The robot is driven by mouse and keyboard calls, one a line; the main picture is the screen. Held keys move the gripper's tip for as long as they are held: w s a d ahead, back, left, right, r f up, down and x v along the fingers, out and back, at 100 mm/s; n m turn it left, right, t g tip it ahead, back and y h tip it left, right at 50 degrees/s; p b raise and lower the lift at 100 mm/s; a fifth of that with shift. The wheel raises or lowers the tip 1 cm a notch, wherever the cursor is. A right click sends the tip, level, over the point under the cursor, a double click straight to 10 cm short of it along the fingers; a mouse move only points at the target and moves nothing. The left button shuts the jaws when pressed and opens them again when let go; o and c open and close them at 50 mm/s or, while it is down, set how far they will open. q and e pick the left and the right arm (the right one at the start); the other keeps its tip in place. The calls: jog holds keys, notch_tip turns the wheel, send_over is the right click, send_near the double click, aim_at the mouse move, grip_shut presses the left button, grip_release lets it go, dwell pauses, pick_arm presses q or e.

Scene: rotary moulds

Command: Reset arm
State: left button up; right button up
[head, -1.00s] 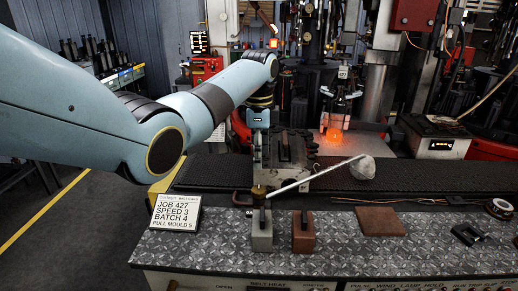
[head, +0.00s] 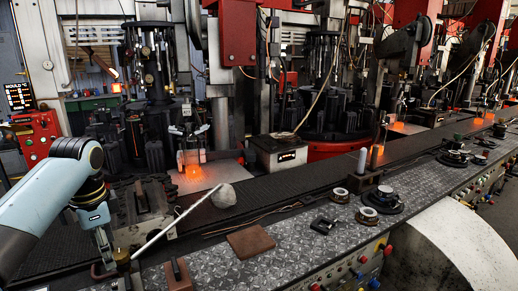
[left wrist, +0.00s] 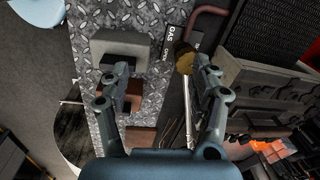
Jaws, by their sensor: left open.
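My left gripper (head: 106,243) is at the lower left of the head view, beside the brass-coloured knob (head: 122,256) at the near end of a pale rod (head: 172,222). In the left wrist view the left gripper (left wrist: 160,78) has its fingers wide apart, with nothing held between them. The knob (left wrist: 185,60) shows close by the right-hand finger; I cannot tell whether they touch. The rod's far end meets a grey lump (head: 224,196) over the dark belt. My right gripper is in neither view.
A grey block (left wrist: 120,46) and a brown block (left wrist: 132,97) lie below the left gripper. A brown plate (head: 250,242) lies on the metal bench top (head: 300,242). Metal mould parts (head: 145,205) stand behind the gripper. Knobs and black fittings line the bench to the right.

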pick_arm(q)
jog(key=s+d+f+n+t, duration=0.1)
jog(key=s+d+f+n, duration=0.1)
jog(key=s, duration=0.5)
jog(key=s+d+f+n, duration=0.2)
jog(key=s, duration=0.6)
jog(key=s+d+r+n+t, duration=0.1)
jog(key=s+d+r+n, duration=0.15)
jog(key=s, duration=0.45)
jog(key=s+d+r+n+t, duration=0.1)
jog(key=s+r+n, duration=0.25)
jog(key=s, duration=0.45)
notch_tip(320, 180, down, 33)
jog(key=a+g+b, duration=0.1)
jog(key=a+b, duration=0.2)
jog(key=b, duration=0.7)
jog(key=s+f+b, duration=0.3)
jog(key=s+f, duration=0.3)
jog(key=f, duration=0.3)
jog(key=s+f+g+b, duration=0.1)
jog(key=s+f+b, duration=0.2)
jog(key=s+f, duration=0.4)
jog(key=s+f+b, duration=0.3)
jog(key=s+f, duration=0.4)
jog(key=f, duration=0.6)
jog(key=shift+a+m+g+b, duration=0.3)
jog(key=shift+a+g+b, duration=0.1)
jog(key=shift+a, duration=0.05)
